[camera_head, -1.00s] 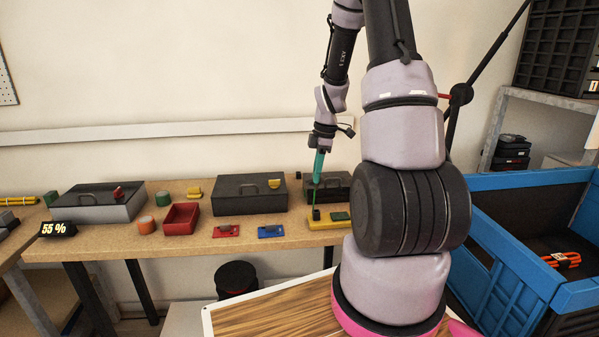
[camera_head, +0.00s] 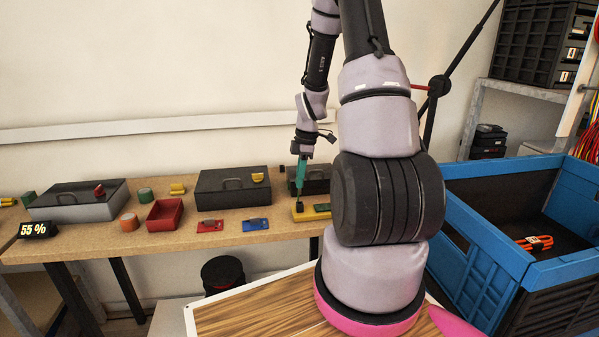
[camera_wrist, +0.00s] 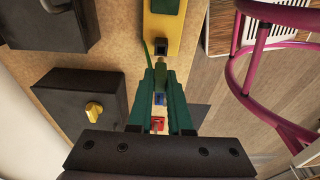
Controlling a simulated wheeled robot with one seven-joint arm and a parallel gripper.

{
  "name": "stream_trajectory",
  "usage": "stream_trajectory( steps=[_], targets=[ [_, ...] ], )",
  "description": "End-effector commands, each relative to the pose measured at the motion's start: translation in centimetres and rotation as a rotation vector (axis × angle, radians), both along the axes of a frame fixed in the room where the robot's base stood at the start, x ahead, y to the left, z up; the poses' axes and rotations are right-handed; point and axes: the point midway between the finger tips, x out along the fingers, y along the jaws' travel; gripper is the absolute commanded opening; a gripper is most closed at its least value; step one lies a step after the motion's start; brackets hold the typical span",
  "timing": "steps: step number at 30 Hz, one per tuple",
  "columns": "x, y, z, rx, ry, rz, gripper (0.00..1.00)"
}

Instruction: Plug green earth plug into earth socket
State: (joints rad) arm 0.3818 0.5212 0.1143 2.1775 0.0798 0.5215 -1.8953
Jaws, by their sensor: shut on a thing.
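My gripper (camera_head: 300,182) points down over the yellow block (camera_head: 299,215) on the workbench. In the wrist view its two green fingers (camera_wrist: 160,70) are shut on the green earth plug (camera_wrist: 160,61), which is mostly hidden between them. A thin green cable (camera_wrist: 146,48) runs up beside it. The yellow block (camera_wrist: 174,36) lies just ahead and bears a dark square socket (camera_wrist: 161,46), seemingly the earth socket, and a green patch (camera_wrist: 165,5). In the head view the dark socket (camera_head: 298,204) is right below the fingertips. I cannot tell whether plug and socket touch.
A blue block (camera_head: 255,224) and a red block (camera_head: 209,226) lie left of the yellow one. A black case (camera_head: 232,188) and a red tray (camera_head: 166,214) stand on the bench (camera_head: 110,245). A blue crate (camera_head: 482,275) stands at the right.

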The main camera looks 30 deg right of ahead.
Motion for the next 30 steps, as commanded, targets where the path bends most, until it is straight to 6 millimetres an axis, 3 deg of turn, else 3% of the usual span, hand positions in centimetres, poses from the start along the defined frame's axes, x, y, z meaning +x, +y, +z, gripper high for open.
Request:
stream_trajectory(
  steps=[10,30],
  targets=[
    [0.0,0.0,-1.9,0.000,0.001,-0.001,0.00],
    [0.0,0.0,-2.0,0.000,0.000,0.001,0.00]
  ],
)
